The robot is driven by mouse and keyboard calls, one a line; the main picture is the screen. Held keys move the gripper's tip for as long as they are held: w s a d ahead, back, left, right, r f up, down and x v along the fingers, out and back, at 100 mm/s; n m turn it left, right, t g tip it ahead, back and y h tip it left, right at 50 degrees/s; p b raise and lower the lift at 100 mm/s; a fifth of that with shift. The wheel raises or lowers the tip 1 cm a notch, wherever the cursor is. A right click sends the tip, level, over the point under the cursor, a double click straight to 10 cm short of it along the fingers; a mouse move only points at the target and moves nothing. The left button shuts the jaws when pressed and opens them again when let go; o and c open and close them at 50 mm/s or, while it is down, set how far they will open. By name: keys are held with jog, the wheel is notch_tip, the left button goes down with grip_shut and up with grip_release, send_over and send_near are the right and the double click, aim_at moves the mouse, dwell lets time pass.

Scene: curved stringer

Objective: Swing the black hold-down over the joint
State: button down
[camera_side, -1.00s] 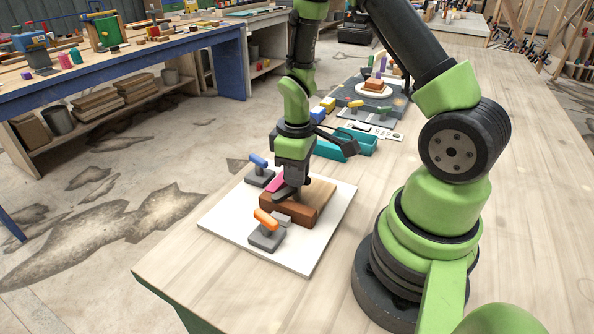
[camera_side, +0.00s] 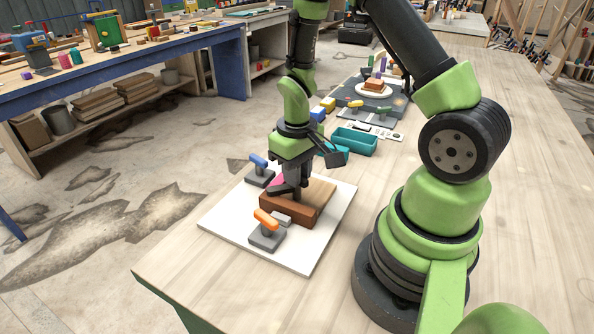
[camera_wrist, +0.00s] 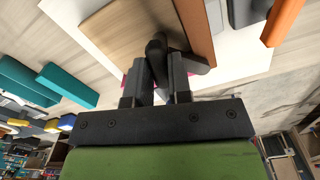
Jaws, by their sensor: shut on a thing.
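My gripper (camera_side: 288,186) points down over the workpiece in the side view. In the wrist view its two fingers (camera_wrist: 156,75) are shut on the black hold-down (camera_wrist: 157,48), a dark bar that lies over the wood. The workpiece has a tan wooden panel (camera_wrist: 122,32) and a darker brown strip (camera_wrist: 196,22) along one side; the strip also shows in the side view (camera_side: 287,211). A pink piece (camera_side: 275,184) shows beside the fingers. The joint itself is largely hidden by the gripper and hold-down.
A white board (camera_side: 222,222) lies under the work. A clamp with an orange handle (camera_side: 266,219) stands at the near side, and one with a blue handle (camera_side: 258,161) at the far left. Teal bins (camera_side: 354,141) lie behind. The bench (camera_side: 330,270) is clear in front.

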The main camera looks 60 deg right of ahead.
jog(key=c, duration=1)
grip_release()
jog(key=shift+c, duration=0.2)
notch_tip(320, 180, up, 10)
jog(key=s+a+r+t+y, duration=0.1)
jog(key=s+a+r+t, duration=0.2)
jog(key=s+a+r, duration=0.2)
jog(key=s+a+r+t+y, duration=0.1)
jog(key=s+a+r+t, duration=0.3)
jog(key=r, duration=0.5)
jog(key=shift+s+a+r+m, duration=0.15)
jog(key=shift+s+a+m, duration=0.3)
jog(key=shift+a, duration=0.4)
